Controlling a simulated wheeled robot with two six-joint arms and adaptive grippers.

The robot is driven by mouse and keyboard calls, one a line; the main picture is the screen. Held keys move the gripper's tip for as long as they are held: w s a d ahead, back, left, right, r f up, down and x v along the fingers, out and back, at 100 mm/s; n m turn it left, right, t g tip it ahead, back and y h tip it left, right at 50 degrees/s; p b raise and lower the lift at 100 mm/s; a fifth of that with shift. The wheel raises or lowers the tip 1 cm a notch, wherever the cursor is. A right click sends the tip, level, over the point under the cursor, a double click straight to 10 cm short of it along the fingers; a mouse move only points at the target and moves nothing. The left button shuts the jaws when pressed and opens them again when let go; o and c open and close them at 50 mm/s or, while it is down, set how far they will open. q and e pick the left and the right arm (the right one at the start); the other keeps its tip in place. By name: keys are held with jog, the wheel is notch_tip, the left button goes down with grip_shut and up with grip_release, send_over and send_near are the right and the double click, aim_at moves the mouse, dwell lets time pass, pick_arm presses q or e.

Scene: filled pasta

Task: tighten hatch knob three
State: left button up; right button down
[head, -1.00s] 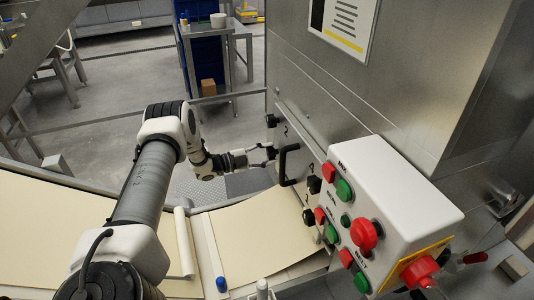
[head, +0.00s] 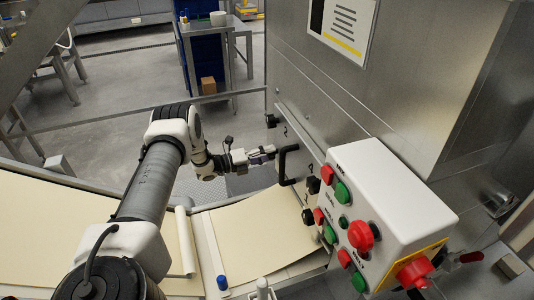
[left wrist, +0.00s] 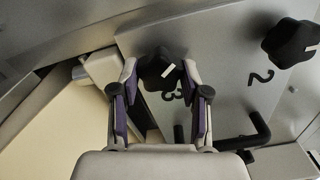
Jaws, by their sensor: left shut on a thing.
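Hatch knob three (left wrist: 158,72) is a black lobed knob with a white mark, beside the "3" on the grey hatch plate. In the left wrist view it sits between the two fingertips of my left gripper (left wrist: 160,75), which is shut on it. The left gripper (head: 268,153) also shows in the head view at the hatch's left side, where knob three is hidden or too small to make out. Knob two (left wrist: 289,42) is to the right in the wrist view, clear of the fingers. My right gripper is not in view.
A black bar handle (head: 286,165) stands out from the hatch close to my left gripper. A white control box (head: 395,190) with red and green buttons juts out at the right. A pale pasta sheet (head: 250,235) lies below on the conveyor.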

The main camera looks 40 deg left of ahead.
pick_arm(q)
jog(key=m+p, duration=0.1)
jog(key=m, duration=0.5)
jog(key=shift+m, duration=0.3)
dwell(0.4)
jog(key=o, duration=1.1)
jog(key=shift+w+f, duration=0.1)
jog(key=shift+a, duration=0.1)
jog(key=v, duration=1.2)
